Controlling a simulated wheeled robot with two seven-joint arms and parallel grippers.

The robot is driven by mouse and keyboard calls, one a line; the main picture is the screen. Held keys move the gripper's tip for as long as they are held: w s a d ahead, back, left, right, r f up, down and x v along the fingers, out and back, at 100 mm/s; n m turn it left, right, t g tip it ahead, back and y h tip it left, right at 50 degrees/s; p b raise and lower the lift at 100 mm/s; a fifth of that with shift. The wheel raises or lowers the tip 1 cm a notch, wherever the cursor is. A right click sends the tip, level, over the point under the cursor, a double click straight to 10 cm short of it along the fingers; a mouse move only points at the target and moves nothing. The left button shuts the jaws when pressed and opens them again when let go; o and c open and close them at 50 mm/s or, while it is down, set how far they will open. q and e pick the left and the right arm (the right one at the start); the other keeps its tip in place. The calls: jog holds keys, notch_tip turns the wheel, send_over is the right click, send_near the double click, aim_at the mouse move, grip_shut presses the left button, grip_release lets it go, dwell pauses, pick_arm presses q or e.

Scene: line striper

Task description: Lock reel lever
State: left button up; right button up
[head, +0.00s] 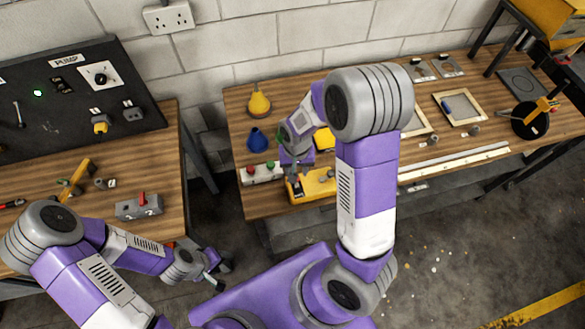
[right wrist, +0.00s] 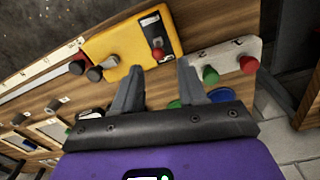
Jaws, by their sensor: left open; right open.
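A yellow box (head: 318,187) sits at the front edge of the right bench. In the right wrist view the yellow box (right wrist: 125,48) carries a slotted dark plate with a red-tipped knob (right wrist: 158,53) that looks like a lever. My right gripper (head: 297,184) is open over the box's left end. In the wrist view, the open right gripper (right wrist: 160,82) has the red knob just beyond the gap between its fingers, apparently untouched. My left gripper (head: 216,272) is open and empty, low over the floor in front of the gap between the benches.
A white panel (head: 262,173) with a green and a red knob stands left of the box. A blue funnel-like piece (head: 257,140) and a yellow one (head: 259,103) stand behind. A long white rail (head: 455,163) lies right. The left bench holds a grey box (head: 139,207).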

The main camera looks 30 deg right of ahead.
jog(key=f, duration=0.7)
jog(key=shift+s, duration=0.3)
grip_shut()
